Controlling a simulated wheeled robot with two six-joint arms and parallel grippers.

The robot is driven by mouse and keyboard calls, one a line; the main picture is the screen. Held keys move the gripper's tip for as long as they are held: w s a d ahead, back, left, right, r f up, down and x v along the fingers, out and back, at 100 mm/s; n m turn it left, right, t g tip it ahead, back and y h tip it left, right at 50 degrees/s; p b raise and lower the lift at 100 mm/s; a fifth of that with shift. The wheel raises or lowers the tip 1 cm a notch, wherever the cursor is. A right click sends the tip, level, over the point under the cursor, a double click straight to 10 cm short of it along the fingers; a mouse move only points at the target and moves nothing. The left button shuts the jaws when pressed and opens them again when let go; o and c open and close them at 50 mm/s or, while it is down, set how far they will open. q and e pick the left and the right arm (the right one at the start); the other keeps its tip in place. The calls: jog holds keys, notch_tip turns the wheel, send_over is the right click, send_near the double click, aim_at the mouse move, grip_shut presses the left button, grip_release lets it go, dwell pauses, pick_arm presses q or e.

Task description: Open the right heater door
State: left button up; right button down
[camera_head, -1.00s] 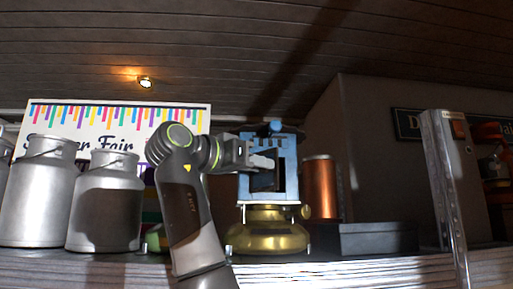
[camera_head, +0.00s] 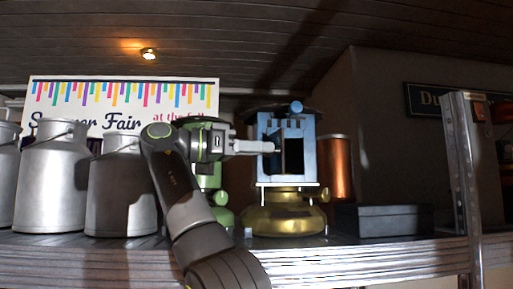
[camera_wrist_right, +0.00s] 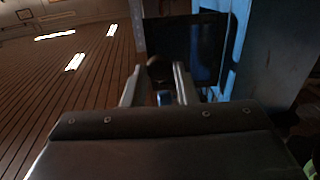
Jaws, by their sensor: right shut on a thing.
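A blue heater (camera_head: 305,128) on a brass base (camera_head: 285,217) stands on the shelf, right of centre in the head view. Its front has a dark opening, and a door (camera_head: 274,165) stands ajar at the opening's left side. My right gripper (camera_head: 268,147) reaches in from the left at the door. In the right wrist view my right gripper (camera_wrist_right: 159,88) is shut on a small round knob (camera_wrist_right: 159,69) between its fingers. The dark door panel (camera_wrist_right: 203,45) is just beyond, with the blue heater body (camera_wrist_right: 275,60) to the right. My left gripper is not in view.
Metal milk cans (camera_head: 52,185) stand at the left before a fair sign (camera_head: 125,92). A green object (camera_head: 211,180) is partly hidden behind my arm. A copper cylinder (camera_head: 335,168) and a dark box (camera_head: 383,220) are right of the heater. A metal post (camera_head: 465,180) stands farther right.

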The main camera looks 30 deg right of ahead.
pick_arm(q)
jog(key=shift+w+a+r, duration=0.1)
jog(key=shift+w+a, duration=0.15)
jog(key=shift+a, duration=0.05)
pick_arm(e)
jog(key=shift+w+a+m+g+y, duration=0.3)
jog(key=shift+m+g, duration=0.2)
jog(key=shift+g, duration=0.2)
jog(key=c, duration=1.2)
grip_release()
jog(key=shift+d, duration=0.15)
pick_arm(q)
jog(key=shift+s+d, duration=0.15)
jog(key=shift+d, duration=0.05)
pick_arm(e)
jog(key=shift+s+n+t, duration=0.15)
jog(key=shift+n+t, duration=0.25)
jog(key=shift+t, duration=0.2)
